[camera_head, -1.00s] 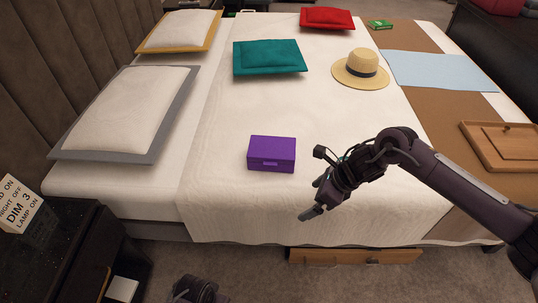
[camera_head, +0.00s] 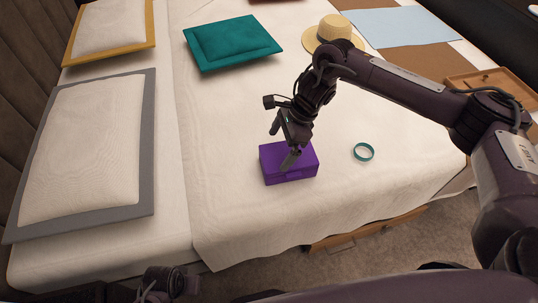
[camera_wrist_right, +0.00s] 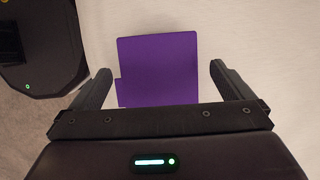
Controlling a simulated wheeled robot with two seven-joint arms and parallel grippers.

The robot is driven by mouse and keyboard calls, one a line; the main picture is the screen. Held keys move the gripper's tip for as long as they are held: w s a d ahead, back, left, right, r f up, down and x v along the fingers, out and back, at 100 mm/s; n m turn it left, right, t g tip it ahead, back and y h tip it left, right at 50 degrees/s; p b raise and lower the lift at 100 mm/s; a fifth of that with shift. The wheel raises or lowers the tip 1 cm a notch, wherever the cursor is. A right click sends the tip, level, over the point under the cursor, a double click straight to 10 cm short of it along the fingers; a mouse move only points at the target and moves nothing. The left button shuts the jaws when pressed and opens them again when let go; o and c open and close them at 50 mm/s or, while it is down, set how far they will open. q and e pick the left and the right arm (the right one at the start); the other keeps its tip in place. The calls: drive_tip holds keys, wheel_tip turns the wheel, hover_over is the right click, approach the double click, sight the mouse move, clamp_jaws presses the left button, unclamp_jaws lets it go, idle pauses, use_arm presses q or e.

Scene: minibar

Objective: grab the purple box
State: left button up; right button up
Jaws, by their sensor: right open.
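The purple box (camera_head: 297,170) lies on the white bed, near its front edge. In the right wrist view the purple box (camera_wrist_right: 158,68) shows ahead, between the two fingers. My right gripper (camera_head: 283,144) is over the box and hides part of its top. Its fingers are apart and hold nothing, as the right wrist view (camera_wrist_right: 160,85) shows. I cannot tell from these views whether a finger touches the box. Part of my left arm (camera_head: 165,283) shows at the bottom left; its fingers do not show.
A wooden tray (camera_head: 480,82) is at the right.

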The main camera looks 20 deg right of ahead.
sight(273, 157)
drive_tip(key=shift+s+a+f, duration=0.1)
drive_tip(key=shift+s+f, duration=0.2)
drive_tip(key=shift+f, duration=0.55)
drive_tip(key=x, duration=0.4)
drive_tip(key=shift+w+a+f, duration=0.2)
drive_tip(key=shift+a, duration=0.3)
drive_tip(key=shift+a+f, duration=0.1)
drive_tip(key=shift+f, duration=0.3)
drive_tip(key=c, duration=0.9)
